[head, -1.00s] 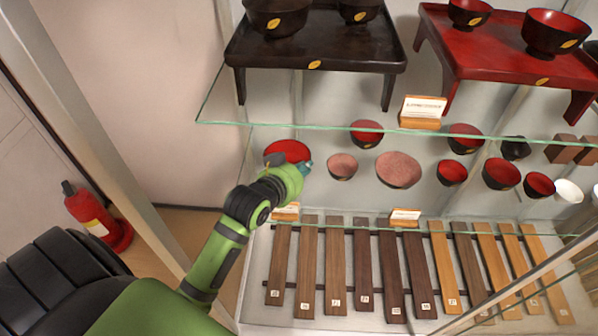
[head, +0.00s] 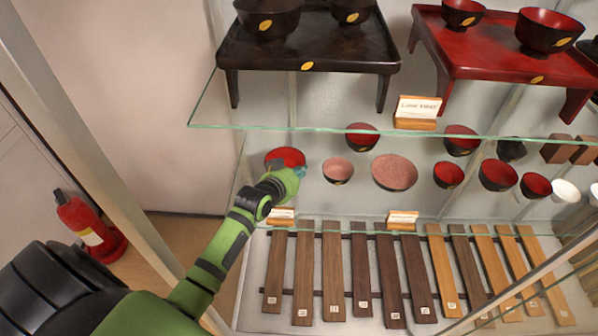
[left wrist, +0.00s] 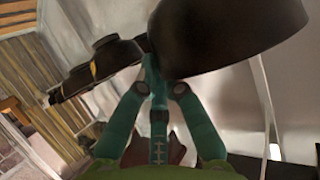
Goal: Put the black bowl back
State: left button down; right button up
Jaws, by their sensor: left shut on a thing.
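The black bowl with a red inside (head: 284,157) is at the left end of the row of bowls on the glass cabinet's middle level. My left gripper (head: 301,172) is at the bowl's right edge and partly covers it. In the left wrist view the bowl's dark outer side (left wrist: 225,32) fills the upper middle. The teal fingers of my left gripper (left wrist: 155,72) are closed together at the bowl's lower edge. The gripper is shut on the bowl. Whether the bowl's base touches the shelf cannot be told. My right gripper is not in view.
A pink bowl (head: 338,170) and a larger speckled bowl (head: 394,173) stand just right. A glass shelf edge (head: 330,131) runs above, bearing a black tray table (head: 310,50) and a red one (head: 470,40). Wooden slats (head: 332,270) lie below. A fire extinguisher (head: 88,225) stands left.

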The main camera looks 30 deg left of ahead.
pick_arm(q)
jog(key=c, duration=1.3)
grip_release()
jog(key=shift+c, duration=0.2)
jog(key=shift+r, duration=0.1)
jog(key=p+v, duration=0.1)
jog(key=v, duration=1.1)
